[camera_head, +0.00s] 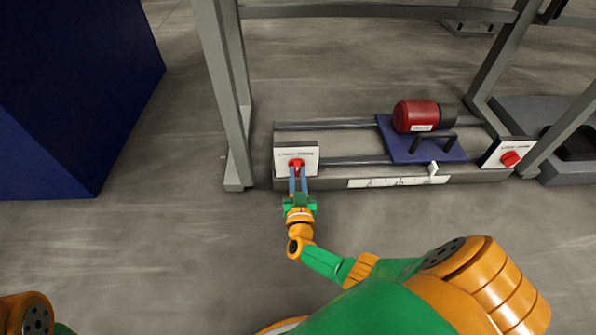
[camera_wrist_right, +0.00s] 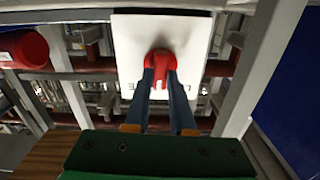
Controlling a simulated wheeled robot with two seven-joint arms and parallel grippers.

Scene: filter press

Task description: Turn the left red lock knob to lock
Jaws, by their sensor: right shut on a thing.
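The left red lock knob (camera_head: 296,163) sits on a white plate (camera_head: 311,154) at the left end of the rail frame. In the right wrist view the knob (camera_wrist_right: 160,62) stands in the middle of its white plate (camera_wrist_right: 128,45), whose lettering is partly hidden. My right gripper (camera_head: 298,172) is at the knob, its two blue-grey fingers shut on it from the front; the fingertips (camera_wrist_right: 160,78) touch the knob's sides. My left gripper is not in view; only a piece of my left arm shows at the bottom left corner.
A second red knob (camera_head: 510,158) is on the right white plate. A blue carriage (camera_head: 398,149) with a red cylinder (camera_head: 415,116) and dark handle rides the rails between. Grey uprights (camera_head: 222,90) stand beside the left plate. A dark blue block (camera_head: 75,90) fills the far left. Floor in front is clear.

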